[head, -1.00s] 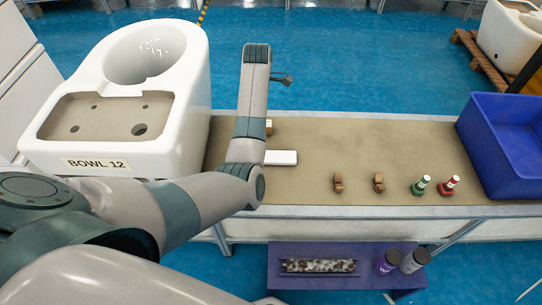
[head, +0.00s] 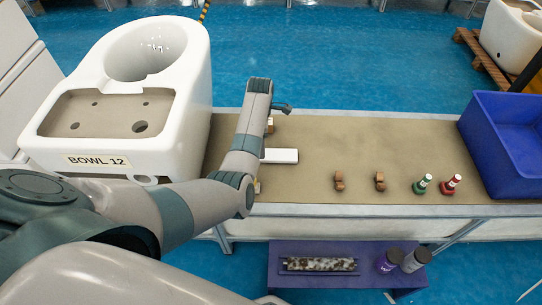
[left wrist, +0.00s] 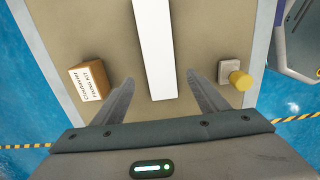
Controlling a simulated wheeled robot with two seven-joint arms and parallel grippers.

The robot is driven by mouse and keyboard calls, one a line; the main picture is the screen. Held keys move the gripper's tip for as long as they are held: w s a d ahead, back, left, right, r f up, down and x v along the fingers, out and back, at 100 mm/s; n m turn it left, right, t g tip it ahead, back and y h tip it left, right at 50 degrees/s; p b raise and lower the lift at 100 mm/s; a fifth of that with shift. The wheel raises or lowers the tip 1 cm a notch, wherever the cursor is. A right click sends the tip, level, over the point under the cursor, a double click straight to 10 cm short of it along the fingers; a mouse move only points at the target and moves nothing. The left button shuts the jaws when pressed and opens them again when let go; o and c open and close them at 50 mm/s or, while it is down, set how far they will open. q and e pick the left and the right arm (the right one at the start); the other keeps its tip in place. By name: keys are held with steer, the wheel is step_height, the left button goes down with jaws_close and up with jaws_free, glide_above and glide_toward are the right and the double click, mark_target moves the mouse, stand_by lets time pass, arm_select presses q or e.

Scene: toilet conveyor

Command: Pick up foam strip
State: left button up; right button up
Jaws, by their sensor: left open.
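The foam strip, a plain white bar (head: 281,156), lies on the tan bench top. It also shows in the left wrist view (left wrist: 156,40), running from the top edge down between my fingers. My left gripper (left wrist: 161,80) is open above the strip, with one finger on each side and clear gaps between. In the head view my forearm hides the fingers and the strip's left end. I cannot tell the exact height of the fingertips above the bench. My right gripper is not in view.
A labelled cardboard box (left wrist: 89,81) and a yellow-knobbed part (left wrist: 238,79) flank the strip. A toilet bowl (head: 120,110) stands at the left. Two brown pieces, a green-and-white and a red-and-white fitting (head: 450,185), and a blue bin (head: 470,135) are to the right.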

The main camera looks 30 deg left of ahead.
mark_target(271, 156)
arm_select(q)
steer(key=shift+f, duration=0.2)
steer(key=shift+d+f, duration=0.15)
steer(key=shift+f, duration=1.15)
steer(key=shift+d+f, duration=0.15)
steer(key=shift+f, duration=1.15)
steer(key=c, duration=1.1)
